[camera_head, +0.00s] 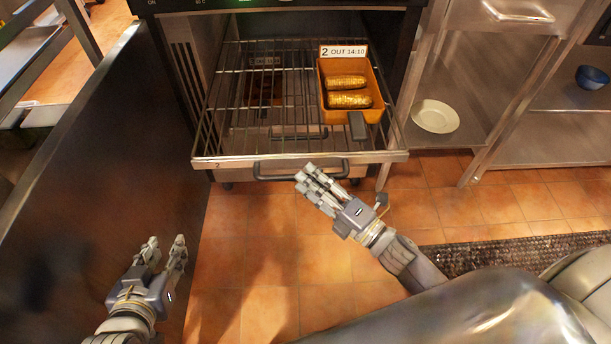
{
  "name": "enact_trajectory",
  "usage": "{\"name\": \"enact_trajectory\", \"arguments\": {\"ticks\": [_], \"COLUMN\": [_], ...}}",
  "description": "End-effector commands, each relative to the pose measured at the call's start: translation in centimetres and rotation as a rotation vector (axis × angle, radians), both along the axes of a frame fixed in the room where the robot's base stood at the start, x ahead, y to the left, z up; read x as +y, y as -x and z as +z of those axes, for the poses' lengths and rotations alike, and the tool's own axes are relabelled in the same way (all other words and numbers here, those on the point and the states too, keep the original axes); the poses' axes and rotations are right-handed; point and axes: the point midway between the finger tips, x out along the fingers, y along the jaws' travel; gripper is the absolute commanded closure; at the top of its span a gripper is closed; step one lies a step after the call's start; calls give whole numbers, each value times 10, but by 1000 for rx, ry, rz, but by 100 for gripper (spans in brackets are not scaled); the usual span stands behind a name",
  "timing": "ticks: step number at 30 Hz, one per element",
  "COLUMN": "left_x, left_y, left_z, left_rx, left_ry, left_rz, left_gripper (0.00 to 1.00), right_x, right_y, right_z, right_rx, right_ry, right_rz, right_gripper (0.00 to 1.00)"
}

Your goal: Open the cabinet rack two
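The cabinet rack two (235,161) is a wire shelf with a metal front strip marked 2. It sticks out from the open cabinet (192,75). Its dark bar handle (265,175) runs along the front edge. My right gripper (305,176) is at the middle of this handle, its fingertips overlapping the bar in the picture; I cannot tell whether they grip it. My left gripper (164,245) is low at the left, fingers apart and empty, away from the rack and near the dark open door (75,165).
An orange pan (326,97) with corn and a "2 OUT 14:10" tag (343,51) sits on the rack's right side. Another dark handle (298,134) shows below the wires. A steel shelf at right holds a white plate (435,116). Tiled floor in front is clear.

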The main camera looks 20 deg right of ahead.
Motion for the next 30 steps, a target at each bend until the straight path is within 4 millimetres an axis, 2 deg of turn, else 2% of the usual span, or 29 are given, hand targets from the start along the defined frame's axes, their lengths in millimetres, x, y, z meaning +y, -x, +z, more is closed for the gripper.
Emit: {"name": "enact_trajectory", "arguments": {"ticks": [9, 15, 20, 30], "left_x": [0, 0, 0, 0], "left_y": [0, 0, 0, 0], "left_z": [0, 0, 0, 0], "left_rx": [0, 0, 1, 1], "left_ry": [0, 0, 0, 0], "left_rz": [0, 0, 0, 0], "left_gripper": [66, 66, 66, 66], "right_x": [-32, -45, -48, -48], "right_y": [56, 79, 86, 86], "right_z": [-10, -14, -14, -14], "right_rx": [6, 3, 1, 1], "right_ry": [0, 0, 0, 0], "right_rz": [-1, -1, -1, -1], "right_gripper": [67, 67, 67, 67]}}
